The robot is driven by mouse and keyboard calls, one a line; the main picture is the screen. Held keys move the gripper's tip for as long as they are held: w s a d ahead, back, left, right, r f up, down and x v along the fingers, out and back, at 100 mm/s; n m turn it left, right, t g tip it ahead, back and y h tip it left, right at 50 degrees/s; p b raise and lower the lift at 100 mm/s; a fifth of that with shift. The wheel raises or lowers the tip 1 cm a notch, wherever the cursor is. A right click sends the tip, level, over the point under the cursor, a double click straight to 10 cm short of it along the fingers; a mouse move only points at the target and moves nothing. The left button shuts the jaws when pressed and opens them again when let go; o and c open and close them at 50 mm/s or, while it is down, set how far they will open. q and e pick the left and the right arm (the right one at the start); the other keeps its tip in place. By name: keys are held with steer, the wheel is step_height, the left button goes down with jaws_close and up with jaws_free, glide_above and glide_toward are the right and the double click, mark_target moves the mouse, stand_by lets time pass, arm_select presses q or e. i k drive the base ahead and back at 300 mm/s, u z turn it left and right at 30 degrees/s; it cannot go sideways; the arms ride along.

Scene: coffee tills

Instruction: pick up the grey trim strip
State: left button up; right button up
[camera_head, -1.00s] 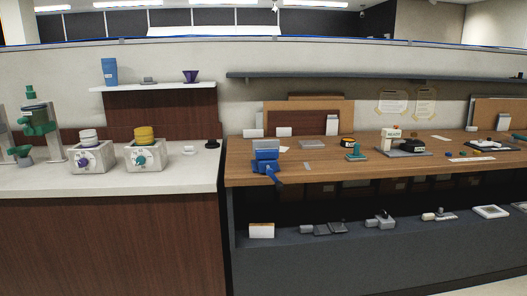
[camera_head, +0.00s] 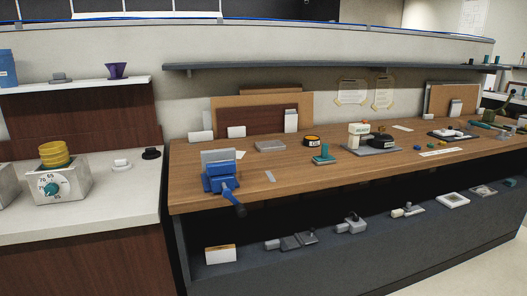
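A small, thin grey strip (camera_head: 270,176), which looks like the grey trim strip, lies flat on the wooden bench top (camera_head: 330,178). It is near the bench's front left, just right of a blue vise (camera_head: 219,176). Nothing covers it. Neither of my grippers shows in the head view.
A grey block (camera_head: 269,146), a black and orange round item (camera_head: 312,141) and a teal-based tool (camera_head: 323,155) stand behind the strip. A white and black device (camera_head: 366,138) is farther right. A pale counter (camera_head: 110,203) adjoins on the left. A lower shelf (camera_head: 375,236) holds several items.

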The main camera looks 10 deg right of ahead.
mark_target(215, 156)
steer(key=u, duration=0.2)
steer(key=i, duration=1.1)
steer(key=u, duration=0.65)
